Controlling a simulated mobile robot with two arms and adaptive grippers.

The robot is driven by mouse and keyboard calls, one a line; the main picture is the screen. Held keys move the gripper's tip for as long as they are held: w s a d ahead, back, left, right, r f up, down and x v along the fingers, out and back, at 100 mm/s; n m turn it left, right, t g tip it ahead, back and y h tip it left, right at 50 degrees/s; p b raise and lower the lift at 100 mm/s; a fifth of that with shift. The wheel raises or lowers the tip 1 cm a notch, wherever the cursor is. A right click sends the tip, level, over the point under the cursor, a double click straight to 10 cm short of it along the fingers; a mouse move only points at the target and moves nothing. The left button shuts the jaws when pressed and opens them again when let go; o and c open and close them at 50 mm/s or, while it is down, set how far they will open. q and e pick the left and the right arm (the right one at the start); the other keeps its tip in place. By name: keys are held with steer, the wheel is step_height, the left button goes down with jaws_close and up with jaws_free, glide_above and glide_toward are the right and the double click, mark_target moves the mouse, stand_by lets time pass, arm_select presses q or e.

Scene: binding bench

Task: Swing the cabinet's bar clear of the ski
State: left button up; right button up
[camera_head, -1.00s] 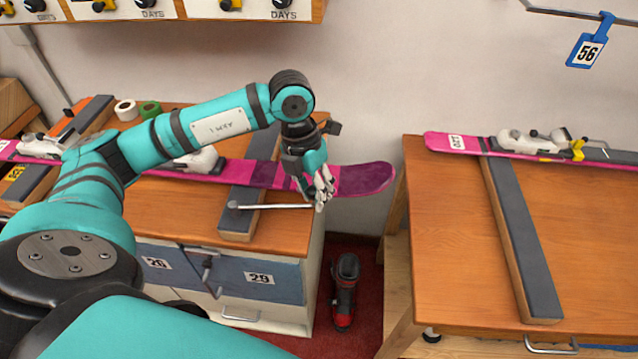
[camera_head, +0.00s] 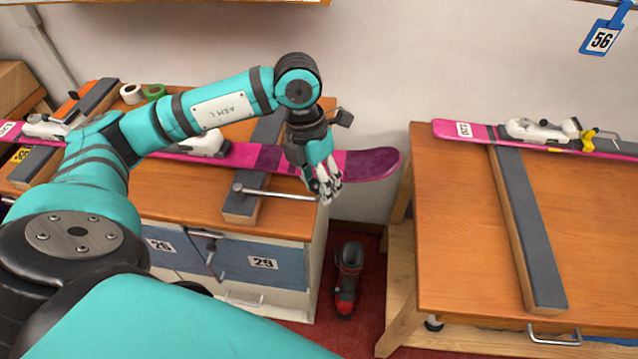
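The cabinet's metal bar (camera_head: 275,193) runs from a round pivot on a dark padded block to the right, low over the wooden top and on the near side of the ski. My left gripper (camera_head: 325,197) is at the bar's free end, with its fingers closed together around it; the fingers hide the tip. The pink ski (camera_head: 368,164) lies across the left cabinet (camera_head: 190,208), and its purple tip sticks out past the right edge. My forearm and gripper cover part of the ski. My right gripper is not in view.
Another bench (camera_head: 460,250) stands to the right with a second pink ski (camera_head: 465,131) and a long padded rest (camera_head: 527,225). A black and red boot (camera_head: 347,280) stands on the red floor in the gap. Tape rolls (camera_head: 132,94) lie at the back left.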

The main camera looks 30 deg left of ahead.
arm_select(q)
steer(key=shift+o, duration=1.3)
steer(key=shift+s, duration=0.2)
steer(key=shift+f, duration=0.1)
steer(key=shift+w, duration=0.1)
step_height(320, 180, up, 12)
steer(key=a, duration=0.2)
steer(key=shift+w+a, duration=0.15)
steer(key=shift+f, duration=0.2)
